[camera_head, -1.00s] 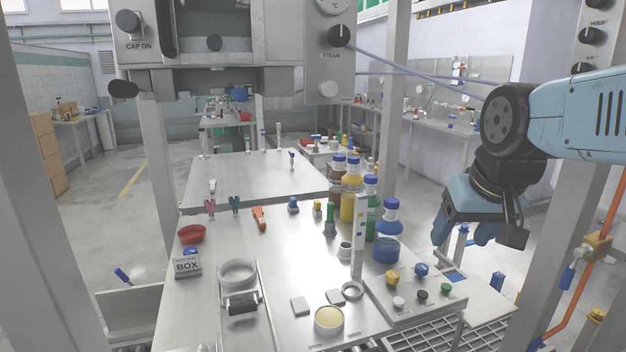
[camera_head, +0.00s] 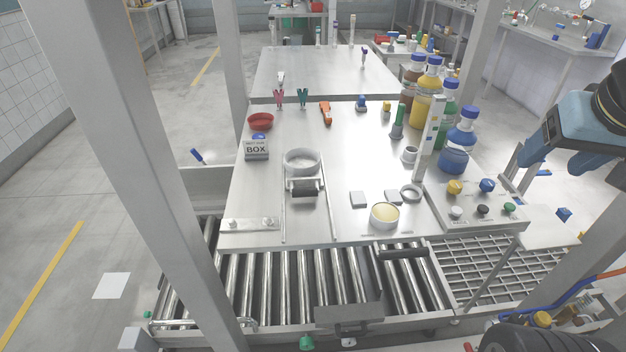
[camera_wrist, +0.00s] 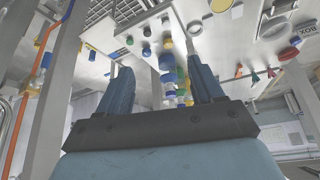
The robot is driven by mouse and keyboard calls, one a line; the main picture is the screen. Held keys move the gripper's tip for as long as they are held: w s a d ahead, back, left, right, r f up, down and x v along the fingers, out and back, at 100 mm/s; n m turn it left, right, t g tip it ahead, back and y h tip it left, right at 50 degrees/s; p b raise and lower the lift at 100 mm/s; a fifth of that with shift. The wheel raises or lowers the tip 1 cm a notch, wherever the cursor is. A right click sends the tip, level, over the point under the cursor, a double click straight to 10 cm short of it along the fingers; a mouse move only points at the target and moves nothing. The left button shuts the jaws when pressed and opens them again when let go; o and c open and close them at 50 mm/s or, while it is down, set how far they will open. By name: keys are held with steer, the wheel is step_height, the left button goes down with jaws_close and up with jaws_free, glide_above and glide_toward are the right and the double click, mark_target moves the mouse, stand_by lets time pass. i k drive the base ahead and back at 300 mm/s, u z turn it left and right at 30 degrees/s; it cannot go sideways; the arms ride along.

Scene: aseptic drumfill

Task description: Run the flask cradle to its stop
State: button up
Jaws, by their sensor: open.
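The flask cradle is a pale round cup (camera_head: 302,161) with a dark roller-like handle (camera_head: 307,187) on its near side. It sits between two thin rails (camera_head: 329,212) on the steel bench, at their far end as far as I can see. No flask shows in it. The cup also shows at the top right of the wrist view (camera_wrist: 274,27). My gripper (camera_wrist: 162,75) is open and empty, its two fingers apart. In the head view it hangs at the right edge, well right of the cradle and touching nothing; its fingertips are not clear there.
Several blue-capped bottles (camera_head: 456,150) and a white upright post (camera_head: 430,138) stand between my gripper and the cradle. A button panel (camera_head: 476,212) is at the bench's right corner. A roller conveyor (camera_head: 300,280) runs along the front. A grey frame post (camera_head: 150,150) rises at left.

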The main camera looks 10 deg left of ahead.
mark_target(303, 174)
steer(key=i, duration=0.1)
steer(key=u, duration=1.2)
